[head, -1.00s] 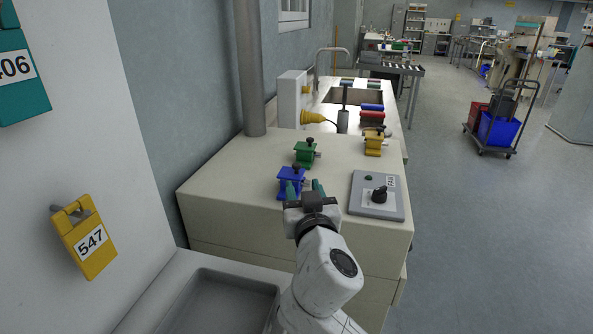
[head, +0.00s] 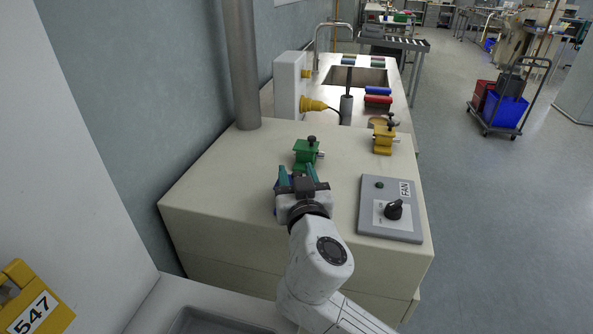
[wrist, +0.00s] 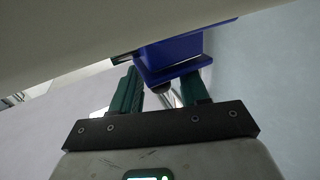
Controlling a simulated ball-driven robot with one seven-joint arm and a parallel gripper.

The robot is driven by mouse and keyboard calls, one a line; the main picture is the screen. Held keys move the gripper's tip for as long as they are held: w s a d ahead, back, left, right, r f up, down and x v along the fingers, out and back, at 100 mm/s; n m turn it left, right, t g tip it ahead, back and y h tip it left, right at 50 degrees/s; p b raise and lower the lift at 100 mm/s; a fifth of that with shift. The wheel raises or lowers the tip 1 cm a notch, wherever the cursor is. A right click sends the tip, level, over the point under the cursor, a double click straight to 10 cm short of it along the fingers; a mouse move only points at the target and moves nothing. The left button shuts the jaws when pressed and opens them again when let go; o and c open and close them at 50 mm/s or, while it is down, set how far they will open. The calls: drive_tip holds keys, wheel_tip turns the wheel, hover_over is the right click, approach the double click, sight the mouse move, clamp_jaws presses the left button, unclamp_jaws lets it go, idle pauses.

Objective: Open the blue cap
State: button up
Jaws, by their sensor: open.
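The blue cap device (wrist: 172,52) is in the upper middle of the wrist view, just past my fingertips. A small dark rounded knob (wrist: 189,88) shows below it, between my fingers. In the head view the device is almost fully hidden behind my gripper (head: 297,174). My gripper is open, with its teal fingers apart. In the wrist view my gripper (wrist: 167,78) has one finger on each side of the knob, and I cannot tell whether either touches the device.
A green device (head: 306,155) stands just beyond my gripper on the beige cabinet (head: 225,185). A yellow device (head: 383,142) is farther back right. A grey FAN switch panel (head: 391,210) lies to the right. A grey pipe (head: 240,70) rises at the back left.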

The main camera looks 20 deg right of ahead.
drive_tip(key=shift+c, duration=0.4)
clamp_jaws()
